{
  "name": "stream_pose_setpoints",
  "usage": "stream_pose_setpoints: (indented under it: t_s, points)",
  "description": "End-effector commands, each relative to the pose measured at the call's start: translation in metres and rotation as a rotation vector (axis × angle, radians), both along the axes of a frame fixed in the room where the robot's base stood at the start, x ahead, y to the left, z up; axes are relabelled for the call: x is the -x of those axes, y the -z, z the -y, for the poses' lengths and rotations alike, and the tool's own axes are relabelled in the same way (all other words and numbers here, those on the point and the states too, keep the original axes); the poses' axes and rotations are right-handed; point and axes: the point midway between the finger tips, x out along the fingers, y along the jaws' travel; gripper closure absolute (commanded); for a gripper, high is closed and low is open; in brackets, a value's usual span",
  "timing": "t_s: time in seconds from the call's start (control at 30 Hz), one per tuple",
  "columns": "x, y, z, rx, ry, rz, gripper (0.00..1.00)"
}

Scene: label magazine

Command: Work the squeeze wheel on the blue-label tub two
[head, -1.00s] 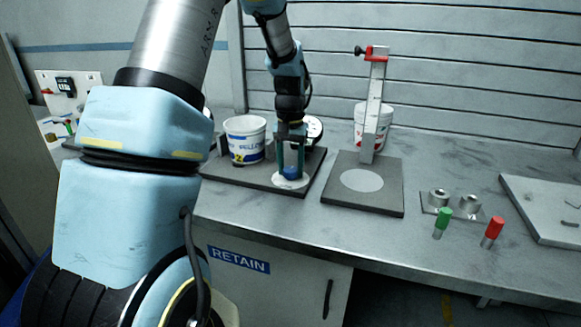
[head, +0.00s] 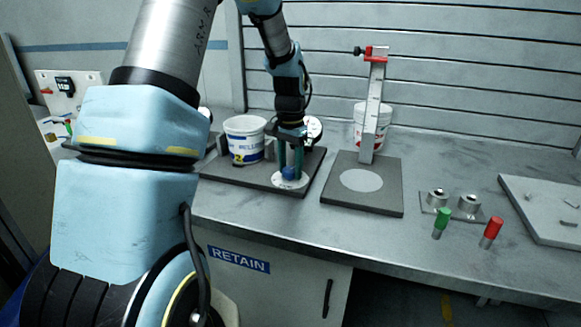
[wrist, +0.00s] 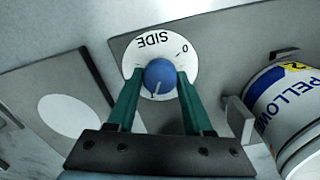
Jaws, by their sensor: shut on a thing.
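My gripper (head: 290,170) reaches down over the dark plate on the bench. It is shut on a blue knob (wrist: 159,76), with one green finger on each side. The knob sits in a white round dial (wrist: 143,47) marked "SIDE" and "0", upside down in the wrist view. A white line on the knob points toward my wrist. A white tub (head: 246,148) with a blue and yellow label stands left of the knob in the head view; it lies at the right edge of the wrist view (wrist: 275,112). A grey block (wrist: 239,119) stands between knob and tub.
Right of the dark plate is a grey pad (head: 338,204) with a pale disc and an upright post (head: 374,110). Another tub (head: 384,118) stands behind the post. Green (head: 440,222) and red (head: 491,233) handled pieces stand near the front edge.

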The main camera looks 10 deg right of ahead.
Motion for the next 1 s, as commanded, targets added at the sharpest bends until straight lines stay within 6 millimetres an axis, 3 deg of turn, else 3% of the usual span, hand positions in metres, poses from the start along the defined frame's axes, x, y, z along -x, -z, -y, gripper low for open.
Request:
stream_pose_setpoints:
  t_s: [0.13, 0.17, 0.4, 0.77, 1.0]
  points:
    - [0.000, 0.000, 0.000, -0.001, -0.001, -0.001, 1.00]
    - [0.000, 0.000, 0.000, -0.001, -0.001, -0.001, 0.47]
    - [0.000, 0.000, 0.000, -0.001, -0.002, -0.001, 0.20]
    - [-0.001, -0.005, 0.000, 0.001, -0.002, 0.002, 0.19]
    - [-0.001, -0.045, 0.000, 0.002, -0.003, 0.005, 0.19]
